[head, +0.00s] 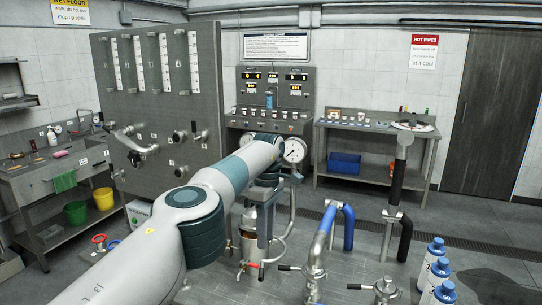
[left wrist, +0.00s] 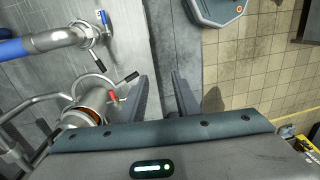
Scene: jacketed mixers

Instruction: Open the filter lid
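A small steel cylinder with a red-tipped handle, which looks like the filter (head: 249,247), stands on the floor in the head view, partly hidden by my left gripper (head: 265,228). In the left wrist view the likely filter (left wrist: 88,116) is at the lower left, with a coppery band and a red tip (left wrist: 113,97) beside it. Its lid cannot be made out clearly. My left gripper (left wrist: 160,80) is open and points down; the gap between its fingers is empty. The fingers are to the right of the cylinder in the wrist view. My right gripper is not in view.
Steel pipes with blue (head: 348,228) and black sleeves and black-tipped valve handles (head: 357,286) stand to the right. Blue-and-white bottles (head: 433,268) are at the right front. A control panel (head: 275,90) and side table (head: 375,126) are behind.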

